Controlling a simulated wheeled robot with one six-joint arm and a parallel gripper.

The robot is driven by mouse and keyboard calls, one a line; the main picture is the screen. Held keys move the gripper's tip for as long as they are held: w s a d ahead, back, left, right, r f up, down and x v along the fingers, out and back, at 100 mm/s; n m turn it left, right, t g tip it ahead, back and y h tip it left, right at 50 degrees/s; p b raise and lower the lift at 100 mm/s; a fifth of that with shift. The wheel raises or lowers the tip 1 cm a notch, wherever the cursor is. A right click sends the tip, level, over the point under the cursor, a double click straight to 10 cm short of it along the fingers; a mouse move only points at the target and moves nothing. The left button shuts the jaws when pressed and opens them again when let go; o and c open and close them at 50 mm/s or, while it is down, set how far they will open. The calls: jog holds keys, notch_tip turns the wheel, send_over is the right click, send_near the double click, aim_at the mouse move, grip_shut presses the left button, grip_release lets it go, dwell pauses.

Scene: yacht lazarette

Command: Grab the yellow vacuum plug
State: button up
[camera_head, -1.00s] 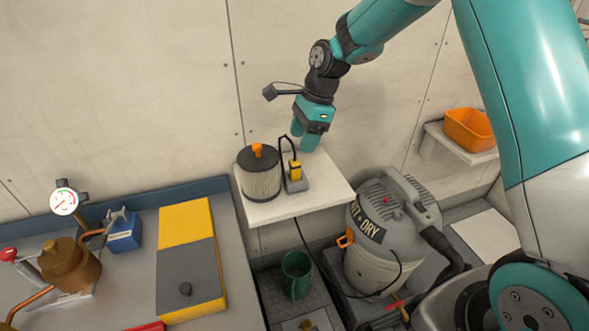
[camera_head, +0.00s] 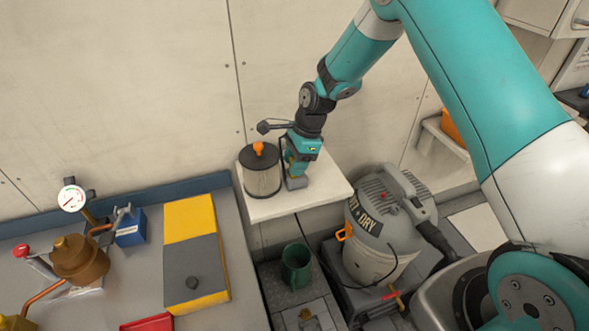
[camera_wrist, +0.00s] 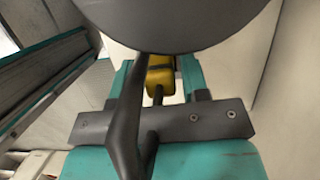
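The yellow vacuum plug (camera_wrist: 160,78) shows in the wrist view between the two teal fingers of my gripper (camera_wrist: 157,82). The fingers stand apart on either side of it, with a narrow gap at the right; a black cord hides part of the left side. In the head view my gripper (camera_head: 298,166) is lowered over the grey plug holder (camera_head: 297,183) on the white shelf (camera_head: 325,190). There the fingers hide the plug. Whether the fingers touch the plug is not clear.
The shelf's right part is clear.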

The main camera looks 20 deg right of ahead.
jog(key=c, duration=0.6)
jog(key=shift+r, duration=0.15)
